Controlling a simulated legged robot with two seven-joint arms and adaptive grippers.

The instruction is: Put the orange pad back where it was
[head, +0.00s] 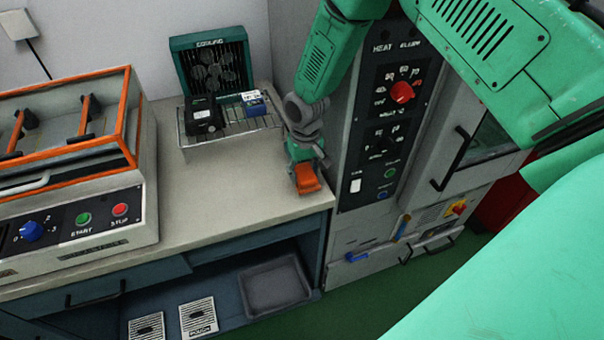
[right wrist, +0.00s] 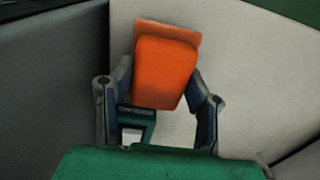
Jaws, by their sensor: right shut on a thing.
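The orange pad (head: 306,178) is at the front right of the countertop (head: 230,190), close to the counter edge. It also shows in the right wrist view (right wrist: 167,68), between the fingers. My right gripper (head: 303,168) is shut on the orange pad and points down at the counter. In the right wrist view, its two fingers (right wrist: 160,112) are on either side of the pad's near end. I cannot tell whether the pad touches the counter. My left gripper is not in view.
A wire rack (head: 228,129) with small boxes stands at the back, before a green fan unit (head: 213,68). An orange-framed machine (head: 75,205) stands at the left. A heat cabinet (head: 385,110) rises at the right. The counter's middle is clear. A dark tray (head: 275,287) is on the lower shelf.

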